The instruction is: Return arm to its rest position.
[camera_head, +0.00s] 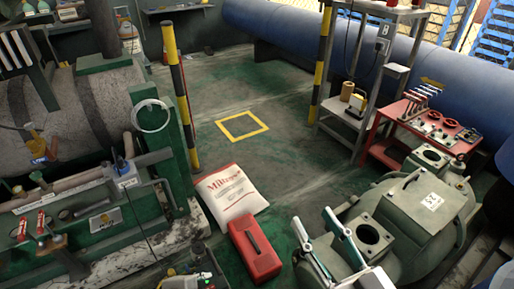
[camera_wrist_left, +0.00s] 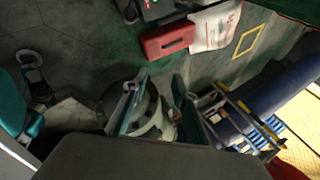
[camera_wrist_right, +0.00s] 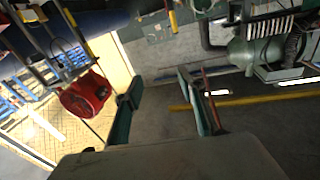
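A red box (camera_head: 256,250) and a white printed bag (camera_head: 233,194) lie on the floor. A red cart (camera_head: 415,126) with tools and the green machine housing (camera_head: 417,205) stand right. Large machinery (camera_head: 85,105) fills the left. Floor around the yellow square (camera_head: 242,126) is clear.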

